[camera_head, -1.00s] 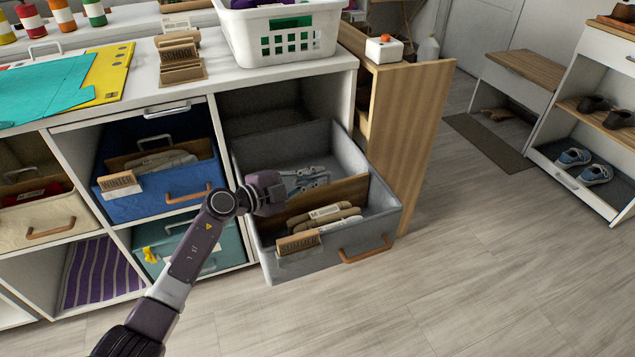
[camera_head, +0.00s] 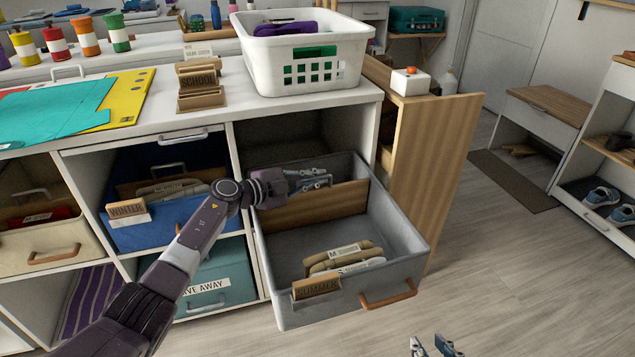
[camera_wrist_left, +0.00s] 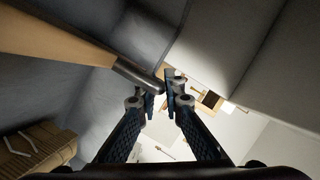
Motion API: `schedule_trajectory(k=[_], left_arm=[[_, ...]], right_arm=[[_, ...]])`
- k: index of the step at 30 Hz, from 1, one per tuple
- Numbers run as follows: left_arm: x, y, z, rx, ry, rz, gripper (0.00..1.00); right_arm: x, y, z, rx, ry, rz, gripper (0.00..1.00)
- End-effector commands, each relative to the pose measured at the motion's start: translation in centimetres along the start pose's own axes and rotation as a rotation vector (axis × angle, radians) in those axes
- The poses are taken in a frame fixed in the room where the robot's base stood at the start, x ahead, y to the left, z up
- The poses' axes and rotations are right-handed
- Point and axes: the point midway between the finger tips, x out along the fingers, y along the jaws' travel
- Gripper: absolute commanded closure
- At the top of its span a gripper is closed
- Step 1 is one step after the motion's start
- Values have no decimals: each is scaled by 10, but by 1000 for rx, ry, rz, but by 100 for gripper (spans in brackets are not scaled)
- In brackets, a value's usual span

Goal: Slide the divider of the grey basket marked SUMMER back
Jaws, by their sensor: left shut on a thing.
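The grey basket (camera_head: 343,310) marked SUMMER is pulled out of its cubby, with a wooden tag (camera_head: 316,287) on its front. Its wooden divider (camera_head: 320,206) stands upright across the inside, toward the back. My right gripper (camera_head: 431,346) is open and empty at the bottom edge.
A blue basket (camera_head: 165,232) marked WINTER and a teal box (camera_head: 215,288) are left of the grey basket. A tall wooden panel (camera_head: 435,175) stands close on its right. A white laundry basket (camera_head: 300,55) is on top.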

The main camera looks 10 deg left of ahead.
Motion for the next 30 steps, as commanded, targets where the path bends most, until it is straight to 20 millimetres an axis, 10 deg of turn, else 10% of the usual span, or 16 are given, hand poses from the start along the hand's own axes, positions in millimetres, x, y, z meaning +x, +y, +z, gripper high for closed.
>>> schedule_trajectory(k=[10, 16, 30], left_arm=[[0, 0, 2, 0, -2, 1, 100], [0, 0, 1, 0, -2, 1, 74], [-13, 0, 3, 2, -3, 0, 74]], right_arm=[[0, 0, -2, 0, 6, 0, 74], [0, 0, -1, 0, 5, 0, 74], [0, -1, -1, 0, 6, -1, 74]])
